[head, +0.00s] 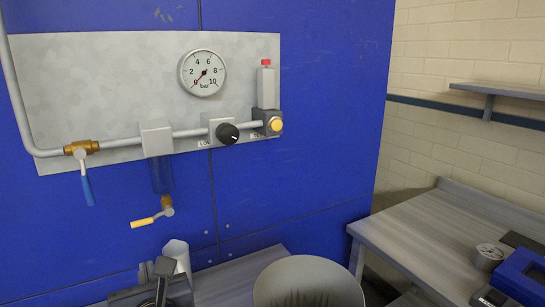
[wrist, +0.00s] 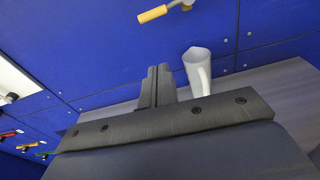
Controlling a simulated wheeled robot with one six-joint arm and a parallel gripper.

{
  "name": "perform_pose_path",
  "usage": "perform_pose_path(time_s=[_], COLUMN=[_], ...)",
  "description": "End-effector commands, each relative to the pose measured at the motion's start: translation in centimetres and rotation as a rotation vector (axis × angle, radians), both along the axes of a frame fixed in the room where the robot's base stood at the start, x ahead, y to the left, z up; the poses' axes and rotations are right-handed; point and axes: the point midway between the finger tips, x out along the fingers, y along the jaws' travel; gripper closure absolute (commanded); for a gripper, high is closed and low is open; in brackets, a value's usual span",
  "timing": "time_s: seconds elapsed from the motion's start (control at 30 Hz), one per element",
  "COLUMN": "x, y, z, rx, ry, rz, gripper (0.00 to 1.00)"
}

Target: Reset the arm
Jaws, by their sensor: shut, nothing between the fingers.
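My gripper (head: 162,268) shows at the bottom left of the head view, low in front of the blue panel. In the wrist view its two dark fingers (wrist: 158,72) are together with nothing between them. A white jug (head: 177,252) stands just behind and to the right of the fingers; it also shows in the wrist view (wrist: 197,72). The fingers appear apart from the jug. The yellow-handled drain valve (head: 148,221) is above the gripper. No part of the gripper touches the valves or knobs on the panel.
A grey bin (head: 308,270) stands at bottom centre. A bench (head: 430,225) is at right.

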Motion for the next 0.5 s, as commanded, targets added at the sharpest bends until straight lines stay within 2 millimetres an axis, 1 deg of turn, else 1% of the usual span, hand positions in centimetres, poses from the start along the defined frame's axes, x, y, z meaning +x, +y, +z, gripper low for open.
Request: perform_pose_path(time_s=[0.03,0.47,0.5], x=[1.1,7.9,7.8], y=[0.4,4.1,4.1], z=[-0.5,-1.4,-0.5], rx=[-0.005,-0.003,-0.001], ry=[0.002,0.003,0.002], rz=[-0.007,-0.004,-0.001], gripper=[1.0,1.0,1.0])
